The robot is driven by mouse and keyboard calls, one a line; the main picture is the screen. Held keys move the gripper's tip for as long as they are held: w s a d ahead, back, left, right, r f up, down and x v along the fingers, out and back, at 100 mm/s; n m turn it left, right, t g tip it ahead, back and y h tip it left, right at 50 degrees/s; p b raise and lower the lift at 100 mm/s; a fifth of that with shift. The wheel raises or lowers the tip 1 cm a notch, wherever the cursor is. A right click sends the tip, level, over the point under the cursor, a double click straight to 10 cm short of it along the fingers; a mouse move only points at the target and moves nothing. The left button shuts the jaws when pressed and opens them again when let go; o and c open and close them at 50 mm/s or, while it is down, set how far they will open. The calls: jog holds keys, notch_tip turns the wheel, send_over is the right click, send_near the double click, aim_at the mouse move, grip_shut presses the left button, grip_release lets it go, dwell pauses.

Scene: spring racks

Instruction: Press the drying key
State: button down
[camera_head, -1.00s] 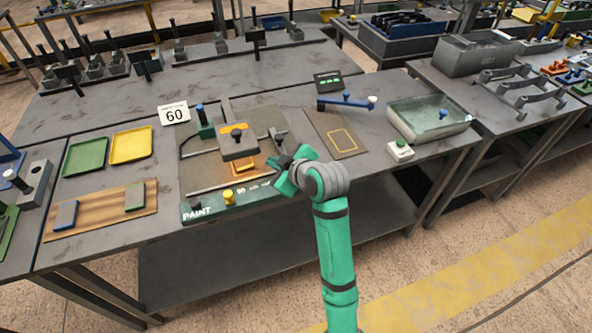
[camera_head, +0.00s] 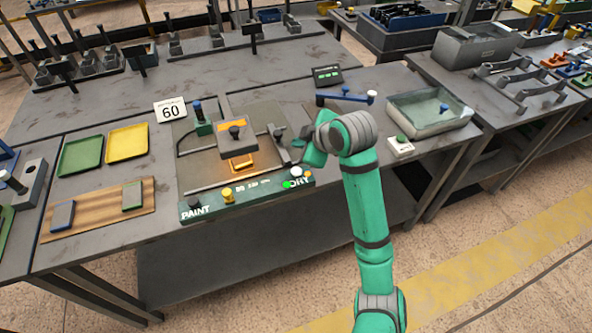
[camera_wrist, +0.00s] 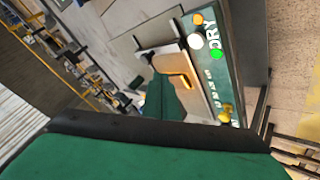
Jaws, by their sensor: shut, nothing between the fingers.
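The green panel (camera_head: 240,194) with PAINT at its left end and DRY at its right runs along the front of the paint station. A white round key (camera_head: 296,172) sits by the DRY lettering, with a small orange piece beside it and a lit green lamp (camera_head: 289,184) just left of the lettering. The wrist view shows the white key (camera_wrist: 196,41), the lamp (camera_wrist: 215,54) and the orange piece (camera_wrist: 198,19) clearly. My gripper (camera_head: 299,152) is shut and empty, behind and above the panel's right end, apart from the white key as far as I can tell.
The paint station's grey block (camera_head: 237,142) stands left of my gripper over a glowing orange piece (camera_head: 240,163). A yellow knob (camera_head: 226,194) is on the panel.

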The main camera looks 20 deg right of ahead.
aim_at(299, 173)
jog(key=shift+a+f, duration=0.1)
jog(key=shift+f, duration=4.2)
jog(key=shift+f, duration=0.2)
jog(key=shift+f, duration=0.2)
jog(key=shift+f, duration=0.65)
jog(key=shift+r, duration=1.05)
jog(key=shift+r, duration=0.15)
jog(key=shift+r, duration=2.35)
